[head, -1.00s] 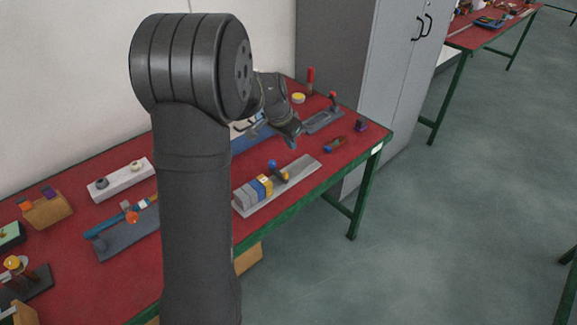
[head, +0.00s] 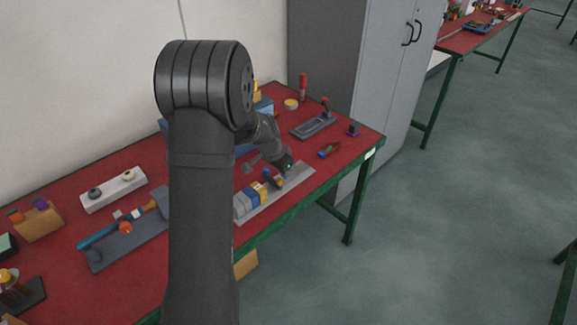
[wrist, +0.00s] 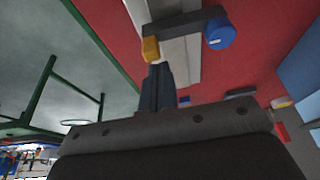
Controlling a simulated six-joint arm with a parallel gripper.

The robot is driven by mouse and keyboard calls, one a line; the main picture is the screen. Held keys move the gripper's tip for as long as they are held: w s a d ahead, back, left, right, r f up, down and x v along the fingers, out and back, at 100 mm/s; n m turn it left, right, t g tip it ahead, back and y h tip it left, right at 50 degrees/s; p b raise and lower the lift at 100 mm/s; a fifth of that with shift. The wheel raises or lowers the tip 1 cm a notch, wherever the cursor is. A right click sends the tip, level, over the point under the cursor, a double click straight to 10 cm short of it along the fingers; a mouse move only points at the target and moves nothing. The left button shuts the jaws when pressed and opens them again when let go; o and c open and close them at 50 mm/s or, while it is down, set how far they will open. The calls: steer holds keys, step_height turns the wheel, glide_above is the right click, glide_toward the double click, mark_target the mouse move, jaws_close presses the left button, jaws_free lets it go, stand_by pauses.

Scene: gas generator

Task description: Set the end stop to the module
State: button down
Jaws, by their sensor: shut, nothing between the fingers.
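The end stop (head: 267,173) is a dark cross-bar with a blue knob and a yellow-orange end, seated on a pale metal rail (head: 299,178). The module row (head: 248,202), grey, blue and yellow blocks, sits on the rail's near-left part. In the head view the stop stands right of the yellow block; I cannot tell whether they touch. The wrist view shows the stop's blue knob (wrist: 220,34) and yellow end (wrist: 150,49). My gripper (wrist: 158,72) is shut and empty, low over the rail on the side away from the modules. Its tips are close to the yellow end; contact is unclear.
The rail lies along the red table's (head: 330,170) green front edge. A grey cabinet (head: 375,80) stands beyond.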

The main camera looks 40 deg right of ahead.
steer(key=shift+a, duration=0.25)
steer(key=a, duration=0.5)
steer(key=shift+d, duration=0.2)
